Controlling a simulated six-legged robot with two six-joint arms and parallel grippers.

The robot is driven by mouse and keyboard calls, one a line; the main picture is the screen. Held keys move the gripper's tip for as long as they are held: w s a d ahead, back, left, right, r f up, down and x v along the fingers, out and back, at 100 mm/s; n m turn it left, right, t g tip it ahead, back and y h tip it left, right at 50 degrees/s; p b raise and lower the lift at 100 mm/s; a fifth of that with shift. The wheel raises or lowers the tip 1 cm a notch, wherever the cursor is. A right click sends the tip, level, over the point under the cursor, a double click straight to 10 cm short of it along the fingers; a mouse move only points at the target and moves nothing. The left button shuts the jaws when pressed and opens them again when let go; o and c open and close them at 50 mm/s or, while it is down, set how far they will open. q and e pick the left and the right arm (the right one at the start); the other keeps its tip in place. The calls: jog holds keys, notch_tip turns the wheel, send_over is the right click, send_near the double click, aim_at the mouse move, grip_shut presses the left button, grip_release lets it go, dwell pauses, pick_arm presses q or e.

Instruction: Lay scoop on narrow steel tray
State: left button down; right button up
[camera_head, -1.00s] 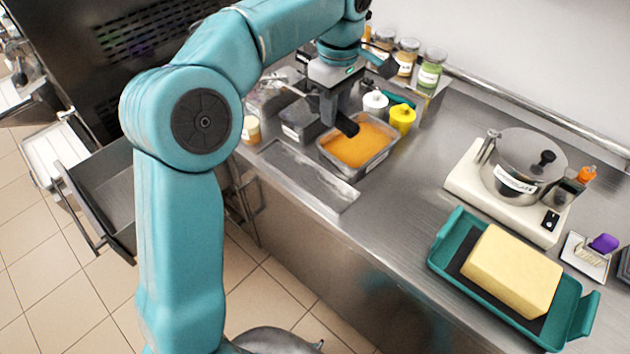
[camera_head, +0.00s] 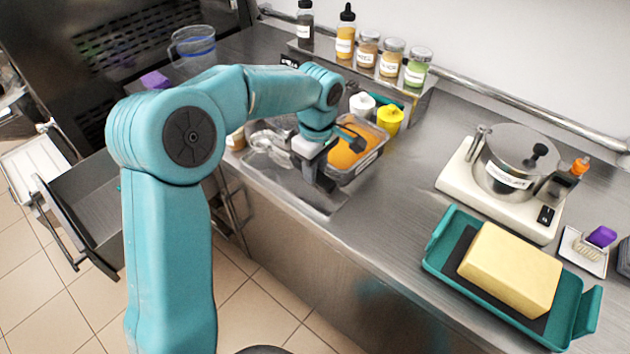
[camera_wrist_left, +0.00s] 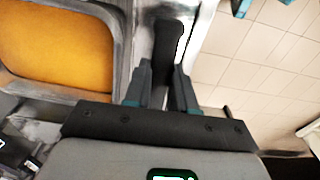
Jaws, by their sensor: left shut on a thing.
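My left gripper (camera_head: 316,182) is shut on the scoop, whose black handle (camera_wrist_left: 174,42) shows between the fingers in the left wrist view. A shiny rounded metal part (camera_head: 268,142), seemingly the scoop's head, lies left of the gripper in the head view. The narrow steel tray (camera_head: 328,202) lies along the counter's front edge, directly under the gripper and partly hidden by it. I cannot tell whether the scoop touches the tray. My right gripper is not in view.
The tub of orange mix (camera_head: 368,160) stands just behind the gripper, beside white and yellow bottles (camera_head: 389,121). A teal tray with a yellow block (camera_head: 510,268) sits at the right. The counter (camera_head: 385,205) between is clear. An open drawer (camera_head: 85,195) is at left.

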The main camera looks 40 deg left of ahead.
pick_arm(q)
notch_tip(320, 180, down, 5)
jog(key=shift+r, duration=0.15)
jog(key=shift+d+r, duration=0.1)
jog(key=c, duration=0.9)
grip_release()
jog(key=shift+w+f, duration=0.1)
jog(key=shift+f, duration=0.1)
jog(key=shift+c, duration=0.2)
jog(key=r, duration=1.2)
jog(key=shift+d+r, duration=0.25)
